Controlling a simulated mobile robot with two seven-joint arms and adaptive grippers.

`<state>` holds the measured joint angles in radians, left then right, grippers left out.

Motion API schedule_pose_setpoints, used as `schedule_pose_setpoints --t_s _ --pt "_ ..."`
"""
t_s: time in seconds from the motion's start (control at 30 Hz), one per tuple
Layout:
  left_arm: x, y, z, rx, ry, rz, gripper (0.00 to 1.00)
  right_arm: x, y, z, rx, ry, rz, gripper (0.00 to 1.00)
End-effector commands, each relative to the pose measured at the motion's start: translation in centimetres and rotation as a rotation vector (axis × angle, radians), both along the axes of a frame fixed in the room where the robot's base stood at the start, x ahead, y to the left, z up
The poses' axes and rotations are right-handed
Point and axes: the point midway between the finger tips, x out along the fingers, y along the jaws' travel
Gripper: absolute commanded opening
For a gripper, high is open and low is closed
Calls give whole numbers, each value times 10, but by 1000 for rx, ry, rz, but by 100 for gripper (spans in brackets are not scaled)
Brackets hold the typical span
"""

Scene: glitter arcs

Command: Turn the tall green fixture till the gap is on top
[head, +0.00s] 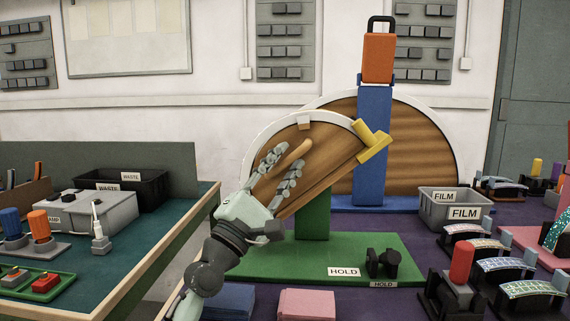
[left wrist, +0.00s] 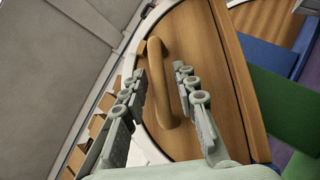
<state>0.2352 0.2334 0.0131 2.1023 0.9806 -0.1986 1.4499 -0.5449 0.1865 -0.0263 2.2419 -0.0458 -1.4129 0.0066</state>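The tall green fixture has a green base (head: 285,258), a green post (head: 312,225) and a wooden half disc (head: 325,150) with a white curved rim. The disc is tilted, its straight edge rising to the right. A pale wooden bar handle (head: 296,155) stands out from the disc. My left gripper (head: 281,166) is open with its fingers on either side of the handle; the handle also shows between them in the left wrist view (left wrist: 160,85). My right gripper is out of view.
A yellow clamp-like piece (head: 372,141) sits at the disc's upper right. Behind stands a blue fixture (head: 370,150) with an orange block (head: 378,58) on top.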

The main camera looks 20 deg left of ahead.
Motion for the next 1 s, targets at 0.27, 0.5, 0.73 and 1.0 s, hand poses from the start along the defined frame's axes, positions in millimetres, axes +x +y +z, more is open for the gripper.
schedule_pose_setpoints --t_s 0.27,0.5,0.73,1.0 --pt "-1 0 1 2 -1 0 34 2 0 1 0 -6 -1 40" --pt "-21 6 -16 6 3 0 34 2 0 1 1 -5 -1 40" --pt "-50 15 -36 7 2 0 34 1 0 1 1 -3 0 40" --pt "-60 18 -41 1 -2 0 34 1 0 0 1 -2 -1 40"
